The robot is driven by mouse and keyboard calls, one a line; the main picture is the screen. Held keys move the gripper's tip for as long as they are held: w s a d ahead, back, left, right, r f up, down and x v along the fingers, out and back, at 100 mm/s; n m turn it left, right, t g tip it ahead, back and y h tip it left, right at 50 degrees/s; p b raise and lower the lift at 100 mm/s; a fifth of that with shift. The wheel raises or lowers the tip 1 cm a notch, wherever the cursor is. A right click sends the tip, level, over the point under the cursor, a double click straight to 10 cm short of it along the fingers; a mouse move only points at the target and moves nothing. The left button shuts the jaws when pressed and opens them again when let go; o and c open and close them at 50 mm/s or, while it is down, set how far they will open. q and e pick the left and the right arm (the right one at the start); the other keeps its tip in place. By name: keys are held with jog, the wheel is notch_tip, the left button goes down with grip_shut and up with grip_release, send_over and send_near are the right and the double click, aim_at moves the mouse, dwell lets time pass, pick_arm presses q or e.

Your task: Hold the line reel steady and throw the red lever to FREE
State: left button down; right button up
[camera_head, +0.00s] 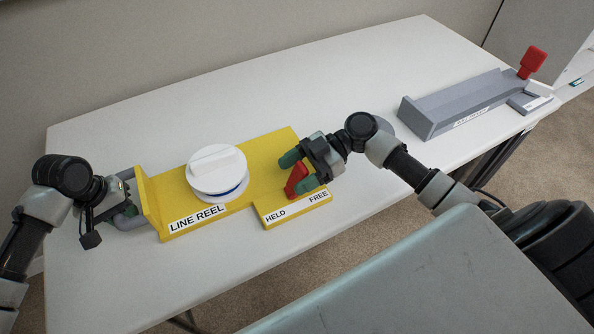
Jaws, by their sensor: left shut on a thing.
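The line reel has a yellow base (260,157) on the white table, with a white drum (217,170) on top. Its front plate carries the labels HELD at left and FREE at right. The red lever (296,179) stands behind these labels, tilted, its foot partly hard to see. My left gripper (124,206) is shut on the grey handle (128,221) at the base's left end; its fingers are partly hidden. My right gripper (299,172) has its green fingertips apart on either side of the red lever. Whether they touch it is hard to tell.
A grey device (455,107) with a red paddle (532,61) stands at the table's back right; its label is unreadable. The white table (200,110) is clear behind and in front of the reel.

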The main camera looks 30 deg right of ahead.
jog(key=v, duration=1.2)
jog(key=shift+s, duration=0.1)
